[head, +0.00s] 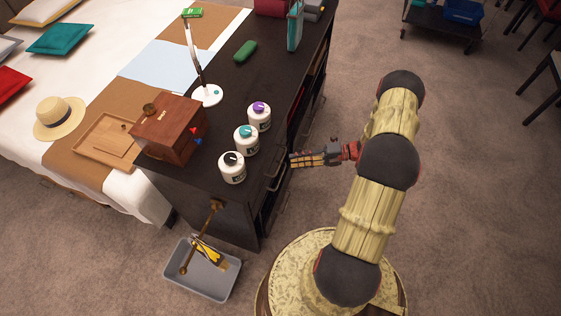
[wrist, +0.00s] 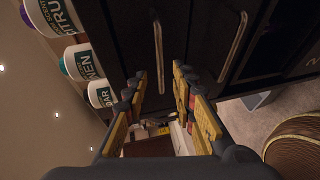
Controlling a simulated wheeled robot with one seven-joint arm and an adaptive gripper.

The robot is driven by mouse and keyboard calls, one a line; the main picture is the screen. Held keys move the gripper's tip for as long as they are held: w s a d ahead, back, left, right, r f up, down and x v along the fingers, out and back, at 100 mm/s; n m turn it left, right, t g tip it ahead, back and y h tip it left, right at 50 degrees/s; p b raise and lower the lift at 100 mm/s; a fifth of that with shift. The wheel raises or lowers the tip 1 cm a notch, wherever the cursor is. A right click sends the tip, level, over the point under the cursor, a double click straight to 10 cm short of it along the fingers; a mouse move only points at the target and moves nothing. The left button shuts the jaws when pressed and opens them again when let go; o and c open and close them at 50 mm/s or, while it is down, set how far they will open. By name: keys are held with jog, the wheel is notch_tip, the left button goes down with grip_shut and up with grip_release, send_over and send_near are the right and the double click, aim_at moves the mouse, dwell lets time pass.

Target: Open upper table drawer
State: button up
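The black table (head: 225,190) has two drawers with metal bar handles on the side facing me. The upper drawer's handle (wrist: 158,55) is the one nearer the jars in the wrist view, where the scene appears turned sideways. The lower drawer's handle (wrist: 235,45) lies to its right. Both drawers look shut. My gripper (head: 294,160) is beside the table front at about upper handle height. In the wrist view my gripper (wrist: 158,78) is open, and the upper handle shows between its two fingers. I cannot tell whether they touch it. Nothing is held.
Three white jars (head: 246,139) stand near the table edge, with a wooden box (head: 171,128) and a lamp (head: 207,95) behind. A grey bin (head: 202,284) is on the floor by the table's end. The carpet on the right is mostly clear.

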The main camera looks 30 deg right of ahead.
aim_at(281, 161)
jog(key=b+x, duration=0.1)
jog(key=x, duration=0.5)
jog(key=shift+w+a+f+b, duration=0.1)
jog(key=shift+a+b, duration=0.15)
jog(key=shift+b, duration=0.15)
jog(key=shift+c, duration=1)
grip_shut()
